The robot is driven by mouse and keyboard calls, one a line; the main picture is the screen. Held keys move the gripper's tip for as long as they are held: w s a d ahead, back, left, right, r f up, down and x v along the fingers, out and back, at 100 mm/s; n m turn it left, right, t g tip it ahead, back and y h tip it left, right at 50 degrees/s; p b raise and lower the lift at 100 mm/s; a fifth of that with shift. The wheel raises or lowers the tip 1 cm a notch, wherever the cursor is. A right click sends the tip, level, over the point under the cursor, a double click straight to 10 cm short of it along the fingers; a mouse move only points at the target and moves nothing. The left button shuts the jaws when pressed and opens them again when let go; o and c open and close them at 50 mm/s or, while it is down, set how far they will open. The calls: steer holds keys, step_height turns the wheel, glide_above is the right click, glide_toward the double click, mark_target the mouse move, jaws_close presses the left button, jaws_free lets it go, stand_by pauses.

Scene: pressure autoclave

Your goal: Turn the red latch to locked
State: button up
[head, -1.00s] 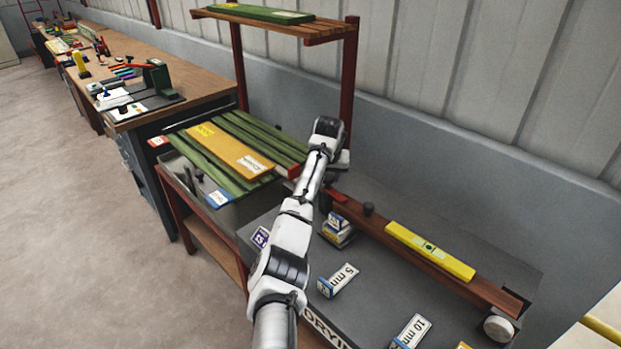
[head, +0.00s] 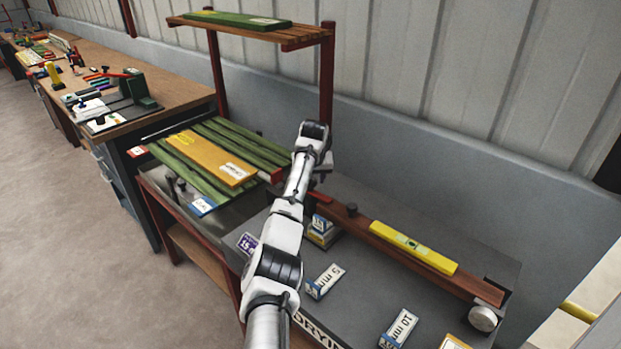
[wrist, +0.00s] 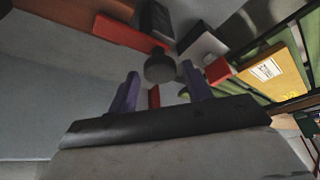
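A red bar (head: 320,197), which looks like the latch, lies at the left end of the brown beam, partly hidden by my arm. In the wrist view a red bar (wrist: 130,33) lies along the beam at the upper left. A smaller red piece (wrist: 153,97) shows between my fingers; I cannot tell whether it is part of the latch. A dark round knob (wrist: 160,68) sits just beyond the fingertips. My gripper (wrist: 162,88) is open, its two purple fingers apart with nothing clearly held.
The brown beam (head: 465,282) carries a yellow level (head: 413,247) and a dark knob (head: 352,210). Small label blocks (head: 324,281) stand on the grey top. A slatted green rack with an orange board (head: 212,158) is at the left. A red-framed shelf (head: 327,80) rises behind my arm.

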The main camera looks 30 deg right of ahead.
steer(key=shift+o, duration=0.5)
steer(key=b+v, duration=0.4)
steer(key=v, duration=1)
steer(key=shift+w+f, duration=0.1)
